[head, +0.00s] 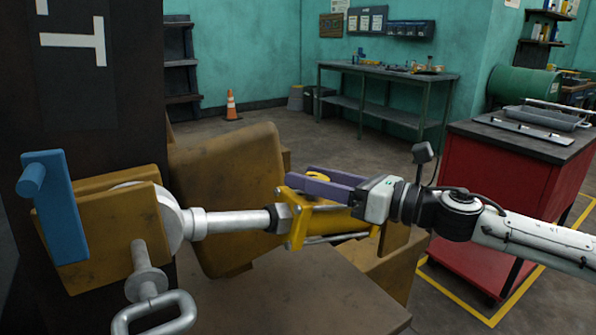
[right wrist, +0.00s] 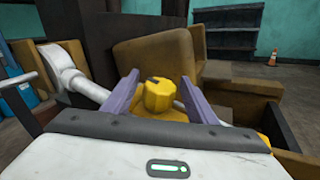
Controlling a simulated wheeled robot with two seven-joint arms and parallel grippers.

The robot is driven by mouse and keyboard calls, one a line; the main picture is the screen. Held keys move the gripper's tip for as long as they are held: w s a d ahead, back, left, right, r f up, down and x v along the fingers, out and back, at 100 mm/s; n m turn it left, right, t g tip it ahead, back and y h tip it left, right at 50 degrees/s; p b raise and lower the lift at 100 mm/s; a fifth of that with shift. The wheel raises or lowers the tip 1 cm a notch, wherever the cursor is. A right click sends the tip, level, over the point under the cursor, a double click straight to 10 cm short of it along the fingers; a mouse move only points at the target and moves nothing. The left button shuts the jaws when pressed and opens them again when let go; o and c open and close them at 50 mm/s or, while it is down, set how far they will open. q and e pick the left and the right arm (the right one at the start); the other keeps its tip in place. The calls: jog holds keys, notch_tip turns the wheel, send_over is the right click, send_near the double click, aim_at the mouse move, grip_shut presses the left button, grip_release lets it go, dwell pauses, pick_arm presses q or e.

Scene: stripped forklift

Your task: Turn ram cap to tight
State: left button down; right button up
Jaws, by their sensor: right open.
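The ram cap (right wrist: 160,98) is a yellow faceted knob with a dark mark on its top, in the middle of the right wrist view. In the head view only a small part of the cap (head: 318,176) shows between the purple fingers. It sits on a ram with a silver rod (head: 238,221) and a yellow end bracket (head: 296,222). My right gripper (right wrist: 157,92) is open, with one purple finger on each side of the cap. A gap shows between the left finger and the cap; contact on the right is unclear. My left gripper is not in view.
A rusty yellow block (head: 228,200) stands behind the ram. A dark mast (head: 85,120) with a blue handled plate (head: 55,205) and a metal shackle (head: 155,312) is at left. A red cabinet (head: 490,195) stands at right. Open floor lies behind.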

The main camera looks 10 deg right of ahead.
jog(key=shift+x, duration=1.2)
jog(key=shift+w+a, duration=0.2)
jog(key=shift+a, duration=0.1)
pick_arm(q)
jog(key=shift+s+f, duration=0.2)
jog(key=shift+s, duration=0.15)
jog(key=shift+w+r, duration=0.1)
pick_arm(e)
jog(key=shift+c, duration=0.4)
